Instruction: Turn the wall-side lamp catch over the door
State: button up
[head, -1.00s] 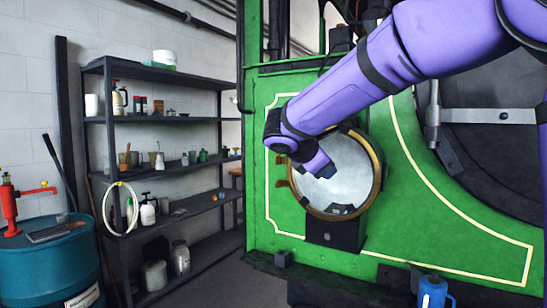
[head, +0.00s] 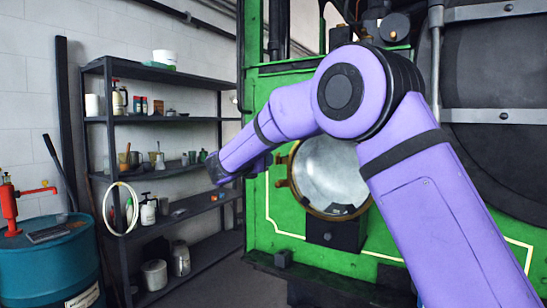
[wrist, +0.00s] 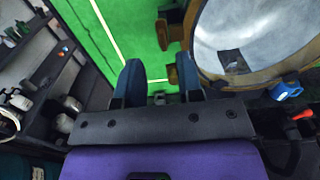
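The round lamp (head: 330,172), with a pale glass front and brass rim, is on the green engine front. Two brown-brass fittings, the upper (head: 283,160) and the lower (head: 283,183), stick out from its wall-side edge; I cannot tell which is the catch. The wrist view also shows the lamp (wrist: 255,35), the upper fitting (wrist: 170,28) and the lower fitting (wrist: 187,70). My gripper (wrist: 160,82) is open, with nothing seen between its blue fingers. Its right finger is close to the lower fitting; contact is unclear. In the head view, my wrist is left of the lamp.
A dark shelf rack (head: 160,118) with bottles and jars stands left, by the wall. A teal drum (head: 48,260) with a red pump (head: 10,210) is at lower left. A blue object (wrist: 286,90) sits below the lamp. Floor shows between rack and engine.

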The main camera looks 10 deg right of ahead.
aim_at(277, 159)
jog(key=x, duration=0.6)
jog(key=shift+w+d, duration=0.25)
jog(key=shift+c, duration=0.5)
grip_shut()
